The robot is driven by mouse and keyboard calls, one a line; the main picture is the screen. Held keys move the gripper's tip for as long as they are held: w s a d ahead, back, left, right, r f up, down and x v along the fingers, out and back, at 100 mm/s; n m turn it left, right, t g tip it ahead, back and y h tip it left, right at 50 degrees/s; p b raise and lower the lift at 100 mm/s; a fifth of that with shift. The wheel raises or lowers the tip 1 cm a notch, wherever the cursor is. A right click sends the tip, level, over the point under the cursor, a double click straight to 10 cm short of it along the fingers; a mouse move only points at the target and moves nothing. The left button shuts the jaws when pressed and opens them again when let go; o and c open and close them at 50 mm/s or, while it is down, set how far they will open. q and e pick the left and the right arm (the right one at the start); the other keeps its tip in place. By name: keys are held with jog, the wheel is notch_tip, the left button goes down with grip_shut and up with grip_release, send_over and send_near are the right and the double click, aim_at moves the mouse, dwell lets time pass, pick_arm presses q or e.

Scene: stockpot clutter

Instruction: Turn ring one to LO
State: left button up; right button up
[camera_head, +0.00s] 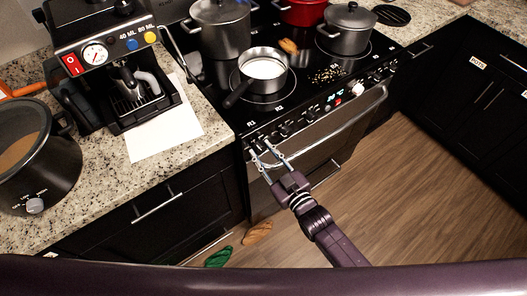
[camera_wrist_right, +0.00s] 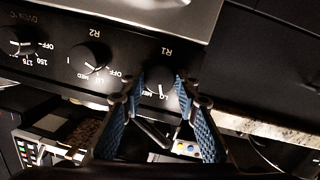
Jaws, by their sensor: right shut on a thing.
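The black knob labelled R1 (camera_wrist_right: 160,82) is on the stove's front panel, between the blue-padded fingers of my right gripper (camera_wrist_right: 161,98) in the right wrist view. The fingers are shut on its sides. LO and MED marks show by the knob, but its pointer is too unclear to read. In the head view my right gripper (camera_head: 268,157) reaches the left end of the stove front (camera_head: 316,137) and partly hides the knob there. My left gripper is not in view.
The R2 knob (camera_wrist_right: 95,55) and an oven knob (camera_wrist_right: 20,42) sit beside it. A saucepan of white contents (camera_head: 264,69), a large stockpot (camera_head: 221,30) and a lidded pot (camera_head: 345,30) stand on the stove. The oven handle (camera_head: 335,133) juts out below. A coffee machine (camera_head: 110,65) stands left.

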dwell(0.3)
jog(key=o, duration=1.2)
jog(key=shift+c, duration=0.2)
jog(key=f+v, duration=0.1)
jog(key=v, duration=1.1)
jog(key=shift+r, duration=0.45)
